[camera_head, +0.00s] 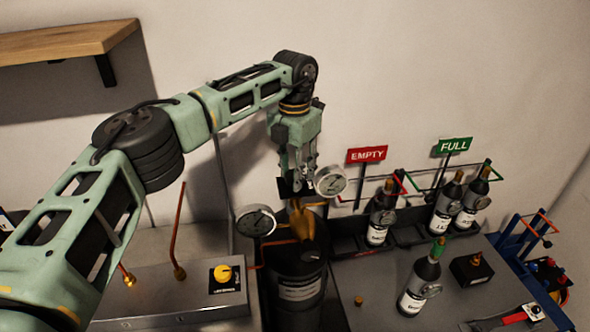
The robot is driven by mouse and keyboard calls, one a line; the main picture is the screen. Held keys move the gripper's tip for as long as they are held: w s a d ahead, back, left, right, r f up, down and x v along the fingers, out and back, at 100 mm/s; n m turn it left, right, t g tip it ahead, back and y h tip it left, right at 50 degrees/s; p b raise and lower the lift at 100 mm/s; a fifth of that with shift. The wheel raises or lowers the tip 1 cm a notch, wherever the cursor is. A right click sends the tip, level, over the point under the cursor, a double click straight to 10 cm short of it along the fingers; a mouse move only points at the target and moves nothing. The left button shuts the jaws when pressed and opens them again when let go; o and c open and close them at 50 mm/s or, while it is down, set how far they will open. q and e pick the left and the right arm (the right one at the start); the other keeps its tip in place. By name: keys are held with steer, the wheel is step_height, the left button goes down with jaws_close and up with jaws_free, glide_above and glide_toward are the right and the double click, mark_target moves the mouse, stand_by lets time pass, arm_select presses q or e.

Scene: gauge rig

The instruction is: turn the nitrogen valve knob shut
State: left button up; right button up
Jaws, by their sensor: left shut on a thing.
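A dark cylinder (292,283) with a pale label stands at the centre, with a brass valve (303,222) on top. Two round white gauges sit beside the valve, one at upper right (330,181) and one at left (256,221). My left gripper (297,187) points down from above and is shut on the valve knob at the top of the brass valve. The fingers hide most of the knob, and I cannot tell how far it is turned. My right gripper is not in view.
A grey box (180,297) with a yellow knob (222,274) and copper pipes is at left. Dark bottles stand in a rack at right by a red EMPTY sign (367,154) and a green FULL sign (453,145). Another bottle (420,281) stands in front.

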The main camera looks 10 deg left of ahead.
arm_select(q)
steer(key=shift+a, duration=0.1)
steer(key=o, duration=1.1)
steer(key=shift+a, duration=0.1)
steer(key=shift+r, duration=0.25)
step_height(320, 180, up, 12)
steer(key=shift+f, duration=0.25)
